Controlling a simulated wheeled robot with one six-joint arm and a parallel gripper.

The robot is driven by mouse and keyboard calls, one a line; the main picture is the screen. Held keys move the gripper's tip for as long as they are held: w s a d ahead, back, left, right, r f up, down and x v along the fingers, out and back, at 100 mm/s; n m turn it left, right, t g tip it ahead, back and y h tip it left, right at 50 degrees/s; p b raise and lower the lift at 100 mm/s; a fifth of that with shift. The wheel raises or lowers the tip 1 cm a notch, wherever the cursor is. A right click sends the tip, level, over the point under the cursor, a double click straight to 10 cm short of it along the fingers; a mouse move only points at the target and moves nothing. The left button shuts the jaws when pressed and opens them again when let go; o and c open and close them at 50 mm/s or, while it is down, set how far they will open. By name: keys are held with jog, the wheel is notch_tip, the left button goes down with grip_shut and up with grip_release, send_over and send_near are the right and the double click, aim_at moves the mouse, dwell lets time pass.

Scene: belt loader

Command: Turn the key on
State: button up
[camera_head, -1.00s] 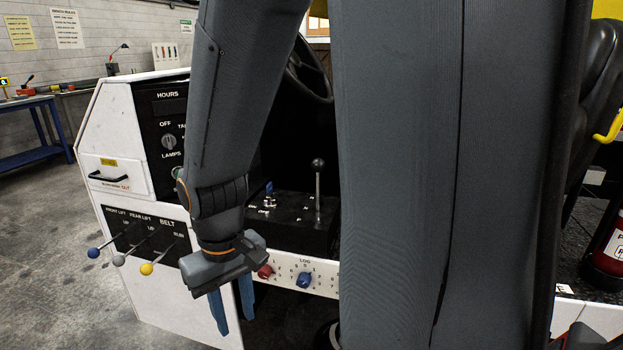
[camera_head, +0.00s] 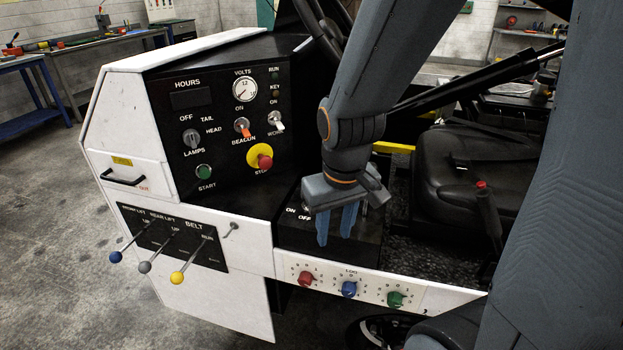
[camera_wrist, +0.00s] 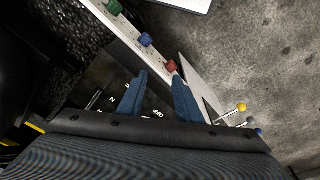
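My gripper (camera_head: 335,227) is open and points down over the black box (camera_head: 290,232) beside the dash. Its two blue fingers stand apart, and the wrist view also shows the gap between them (camera_wrist: 158,92). I see nothing held. ON and OFF labels show on the box just left of the fingers, and lettering shows near the fingers in the wrist view. I cannot make out a key there; the gripper covers part of the box. A small silver fitting (camera_head: 232,229) sits on the white panel to the left; I cannot tell what it is.
The black dash panel (camera_head: 225,140) carries the red stop button (camera_head: 264,162), green start button (camera_head: 203,172) and toggles. Three ball-ended levers (camera_head: 145,267) stick out at lower left. Red, blue and green knobs (camera_head: 349,289) line the white strip below. The steering wheel (camera_head: 318,30) stands behind my arm.

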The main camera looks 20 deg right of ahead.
notch_tip(320, 180, up, 5)
jog(key=w+n+p, duration=0.3)
jog(key=n+p, duration=0.1)
jog(key=n, duration=0.1)
jog(key=w+a+f+n+t+h, duration=0.2)
jog(key=w+n, duration=0.9)
jog(key=n, duration=1.2)
jog(key=shift+h, duration=0.3)
jog(key=b+x, duration=0.2)
jog(key=x, duration=0.5)
jog(key=shift+w+d, duration=0.1)
jog(key=shift+d, duration=0.1)
jog(key=shift+c, duration=0.5)
grip_shut()
